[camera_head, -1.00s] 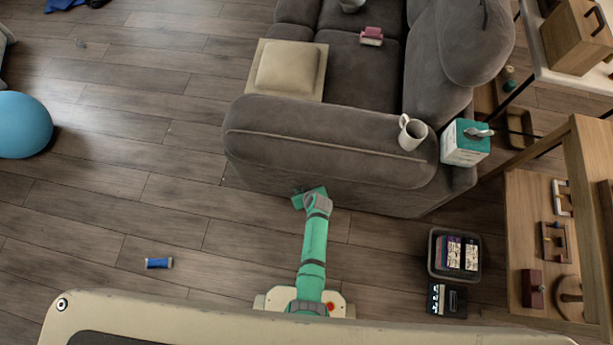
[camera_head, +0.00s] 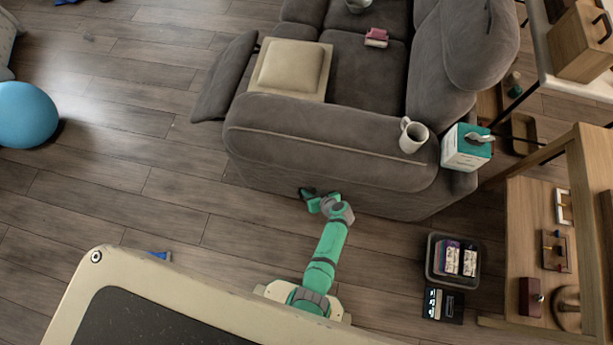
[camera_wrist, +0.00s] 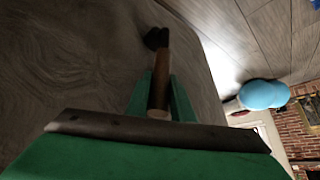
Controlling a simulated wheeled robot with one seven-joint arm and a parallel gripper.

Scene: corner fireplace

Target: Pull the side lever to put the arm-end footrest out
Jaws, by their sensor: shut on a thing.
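The grey sofa (camera_head: 310,150) stands with its near arm toward me. Its arm-end footrest (camera_head: 226,78) is a grey padded panel sticking out to the left, beside the beige cushioned tray. My gripper (camera_head: 308,197) is low against the outer side of the sofa arm. In the wrist view the side lever (camera_wrist: 160,82) has a brown wooden handle and a dark mount on the grey upholstery. My green fingers (camera_wrist: 162,103) are shut around the handle. In the head view the lever is mostly hidden by my gripper.
A white mug (camera_head: 412,136) stands on the sofa arm, near a teal and white tissue box (camera_head: 466,148). A black bin (camera_head: 453,259) and a wooden shelf (camera_head: 540,250) are at the right. A blue ball (camera_head: 25,115) lies at the left.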

